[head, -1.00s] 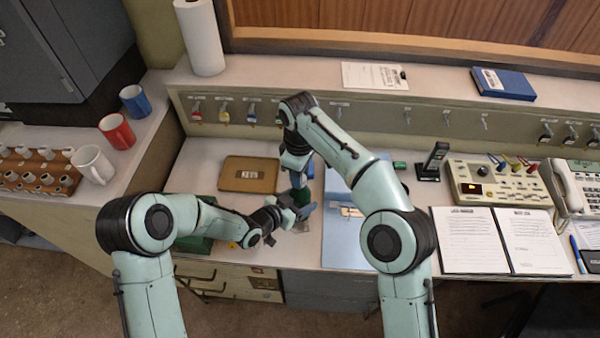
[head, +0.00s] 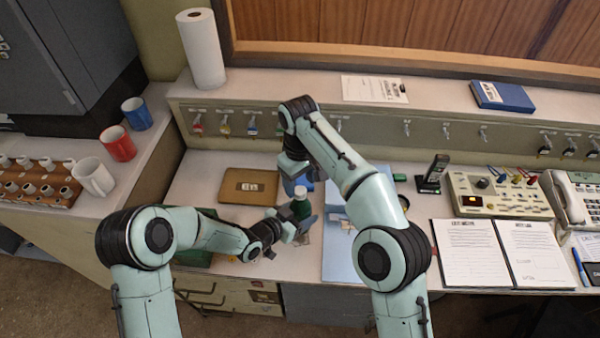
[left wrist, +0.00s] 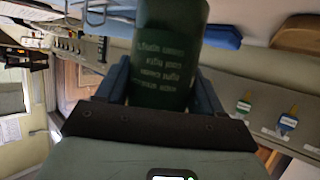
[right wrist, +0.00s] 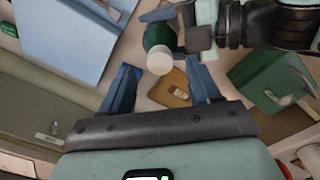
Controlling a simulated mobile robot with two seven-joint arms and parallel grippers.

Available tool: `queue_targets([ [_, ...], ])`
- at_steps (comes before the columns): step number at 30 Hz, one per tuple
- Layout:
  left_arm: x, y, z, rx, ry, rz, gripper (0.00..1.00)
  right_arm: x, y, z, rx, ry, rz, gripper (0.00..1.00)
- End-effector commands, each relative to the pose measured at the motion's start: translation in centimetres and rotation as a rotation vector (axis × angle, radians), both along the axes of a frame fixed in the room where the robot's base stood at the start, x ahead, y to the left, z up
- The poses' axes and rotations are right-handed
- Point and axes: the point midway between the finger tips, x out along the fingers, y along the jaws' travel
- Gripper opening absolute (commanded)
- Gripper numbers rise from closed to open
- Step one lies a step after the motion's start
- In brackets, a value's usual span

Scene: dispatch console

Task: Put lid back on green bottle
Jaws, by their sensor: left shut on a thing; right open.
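The green bottle (head: 301,208) stands upright in my left gripper (head: 297,226), which is shut on its body. In the left wrist view the bottle (left wrist: 167,60) shows pale lettering between the blue fingers; its top is out of frame. A whitish lid (right wrist: 160,60) shows on the bottle's top in the right wrist view; how firmly it sits cannot be told. My right gripper (head: 297,184) is open and empty just above the bottle. In the right wrist view its fingers are spread wide, with the lid apart from both.
A brown case (head: 249,186) lies behind and left of the bottle. A blue folder (head: 345,262) lies to the right. A green box (right wrist: 272,82) stands near the left arm. Mugs, key hooks, a handset, a console and papers lie farther off.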

Motion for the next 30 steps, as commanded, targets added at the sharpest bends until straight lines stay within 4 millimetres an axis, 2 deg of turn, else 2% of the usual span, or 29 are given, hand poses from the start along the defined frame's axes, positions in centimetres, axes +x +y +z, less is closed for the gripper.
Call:
queue_targets([
  [4,0.0,0.0,0.1,-0.001,-0.001,0.0,0.0,0.1,0.2,2.5,0.004,-0.004,0.0,0.62],
  [12,0.0,0.0,0.0,-0.001,-0.001,0.0,0.0,0.1,0.1,4.5,0.001,-0.002,0.001,0.62],
  [30,0.0,0.0,0.0,-0.001,-0.001,0.0,0.0,0.0,0.1,5.0,0.0,0.0,0.001,0.62],
])
